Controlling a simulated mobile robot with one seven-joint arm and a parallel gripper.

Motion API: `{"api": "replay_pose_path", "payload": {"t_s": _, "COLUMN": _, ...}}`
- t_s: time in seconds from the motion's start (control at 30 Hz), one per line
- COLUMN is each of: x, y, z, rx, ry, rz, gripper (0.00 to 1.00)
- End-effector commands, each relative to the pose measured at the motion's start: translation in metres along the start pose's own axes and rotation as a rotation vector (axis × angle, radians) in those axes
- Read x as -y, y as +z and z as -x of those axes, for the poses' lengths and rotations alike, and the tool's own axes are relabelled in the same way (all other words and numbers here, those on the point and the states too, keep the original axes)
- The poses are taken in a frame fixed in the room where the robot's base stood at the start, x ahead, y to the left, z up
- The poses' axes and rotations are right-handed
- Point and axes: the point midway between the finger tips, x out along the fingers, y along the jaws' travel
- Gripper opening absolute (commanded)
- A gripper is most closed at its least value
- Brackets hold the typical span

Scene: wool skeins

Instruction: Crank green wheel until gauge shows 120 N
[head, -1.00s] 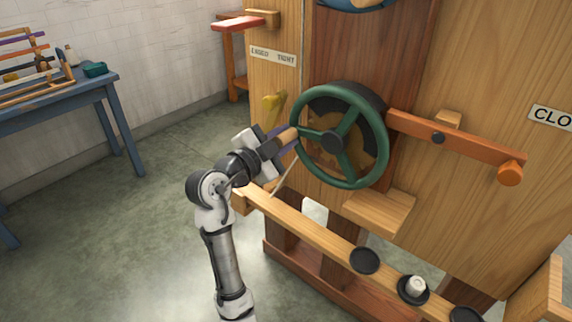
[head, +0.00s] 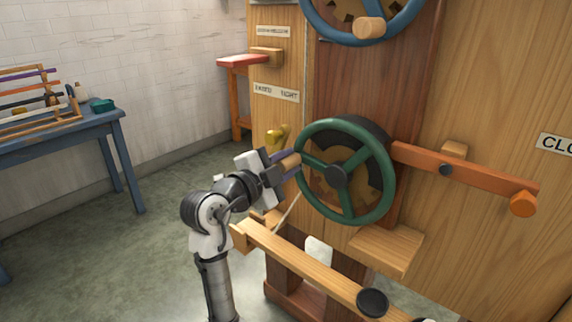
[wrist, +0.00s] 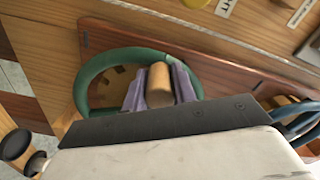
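The green wheel (head: 391,178) is upright on the wooden machine front in the head view, with a dark hub and spokes. Its rim also shows in the wrist view (wrist: 98,64). A light wooden crank handle (head: 290,163) sticks out at the wheel's left side. My gripper (head: 284,164) is at this handle. In the wrist view the handle (wrist: 159,84) lies between the two purple fingers, which are close against both sides of it. I cannot make out a gauge with a readable number in either view.
A blue wheel (head: 404,22) with its own handle is above. An orange lever (head: 465,168) extends right of the green wheel. A wooden ledge (head: 387,248) and a long rail (head: 310,270) are below. A blue table (head: 60,130) with a rack stands left. The floor between is clear.

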Motion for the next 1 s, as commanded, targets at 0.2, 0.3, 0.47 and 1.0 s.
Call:
{"api": "replay_pose_path", "payload": {"t_s": 0.2, "x": 0.001, "y": -0.001, "z": 0.000, "rx": -0.001, "ry": -0.001, "rz": 0.000, "gripper": 0.48}}
{"api": "replay_pose_path", "payload": {"t_s": 0.3, "x": 0.001, "y": -0.001, "z": 0.000, "rx": -0.001, "ry": -0.001, "rz": 0.000, "gripper": 0.48}}
{"api": "replay_pose_path", "payload": {"t_s": 0.47, "x": 0.000, "y": 0.000, "z": 0.005, "rx": 0.000, "ry": -0.002, "rz": 0.001, "gripper": 0.48}}
{"api": "replay_pose_path", "payload": {"t_s": 1.0, "x": 0.001, "y": 0.000, "z": 0.112, "rx": 0.002, "ry": -0.004, "rz": -0.001, "gripper": 0.48}}
